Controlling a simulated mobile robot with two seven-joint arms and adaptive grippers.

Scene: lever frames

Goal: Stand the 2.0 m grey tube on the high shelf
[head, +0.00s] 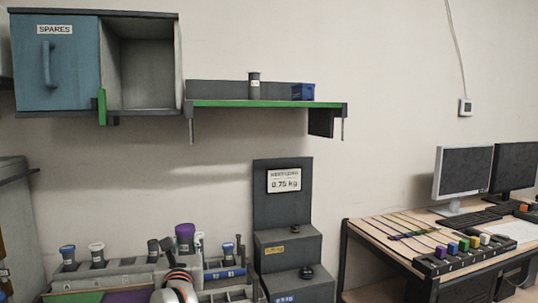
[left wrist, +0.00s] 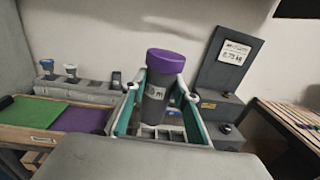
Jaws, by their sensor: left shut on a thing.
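My left gripper (left wrist: 160,95) is shut on a thick dark grey tube with a purple cap (left wrist: 157,90), which stands between its teal-padded fingers. The tube's label is too small to read surely. In the head view the gripper (head: 178,266) is low in front of the rack, with the purple cap (head: 185,230) above it. The high shelf (head: 225,103), with a green front edge, is on the wall above and to the right. A small grey tube (head: 254,88) stands upright on it, its label unreadable. My right gripper is not in view.
A blue box (head: 303,92) sits right of the shelf tube. The shelf's left part is clear. A blue-doored SPARES cabinet (head: 60,70) hangs left of it. A rack (head: 120,270) with several capped tubes, a stepped stand (head: 288,240) and a desk (head: 390,235) stand below.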

